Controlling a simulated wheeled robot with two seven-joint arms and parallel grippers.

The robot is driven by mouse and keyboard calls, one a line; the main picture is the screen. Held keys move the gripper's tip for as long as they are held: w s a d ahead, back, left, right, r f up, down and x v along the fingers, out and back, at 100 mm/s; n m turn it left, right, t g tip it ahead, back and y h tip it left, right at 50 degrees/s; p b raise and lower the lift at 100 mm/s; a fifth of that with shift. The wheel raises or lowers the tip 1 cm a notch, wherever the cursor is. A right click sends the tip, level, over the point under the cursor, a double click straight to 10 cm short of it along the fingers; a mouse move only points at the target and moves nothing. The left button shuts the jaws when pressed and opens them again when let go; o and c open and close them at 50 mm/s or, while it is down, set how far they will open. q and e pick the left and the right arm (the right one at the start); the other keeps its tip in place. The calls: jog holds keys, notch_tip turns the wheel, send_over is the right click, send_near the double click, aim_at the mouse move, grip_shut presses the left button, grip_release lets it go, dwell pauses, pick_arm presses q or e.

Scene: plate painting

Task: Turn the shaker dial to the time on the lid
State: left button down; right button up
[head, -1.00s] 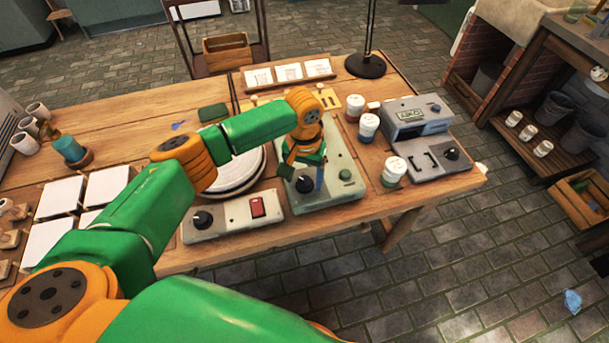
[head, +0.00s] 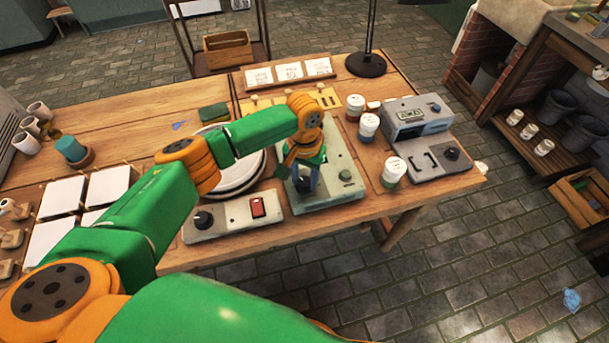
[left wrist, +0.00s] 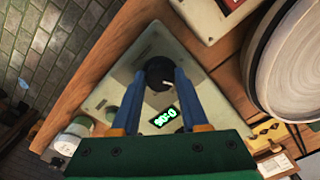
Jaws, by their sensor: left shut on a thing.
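The shaker (head: 335,165) is a pale grey-green box near the table's front edge, with a round green button (head: 345,174) on its right. Its black dial (left wrist: 157,67) has a white pointer line. A small lit green display (left wrist: 163,117) shows upside down in the left wrist view; I read it as roughly 0:30, not surely. My left gripper (head: 305,181) is shut on the dial, with blue fingers on either side of it. White-lidded jars stand right of the shaker, a blue-banded one (head: 368,122) and a green-banded one (head: 395,166) among them. Their lid writing is too small to read.
A control box (head: 235,217) with a black knob and red switch stands left of the shaker. A round turntable (head: 240,187) lies behind it. A grey machine (head: 420,113) with its own knob stands at the right. White tiles (head: 107,184) lie at the left.

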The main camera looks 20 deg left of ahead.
pick_arm(q)
jog(key=m+p, duration=0.1)
jog(key=m, duration=0.1)
jog(key=shift+r+m+p, duration=0.2)
jog(key=shift+m+p, duration=0.1)
jog(key=shift+p, duration=0.05)
jog(key=m+p, duration=0.1)
jog(key=m, duration=0.3)
jog(key=shift+p, duration=0.3)
jog(key=m, duration=0.5)
jog(key=shift+w+f+p, duration=0.1)
jog(key=shift+p, duration=0.25)
jog(key=m, duration=0.4)
jog(key=shift+m, duration=0.7)
jog(key=shift+c, duration=2.1)
grip_release()
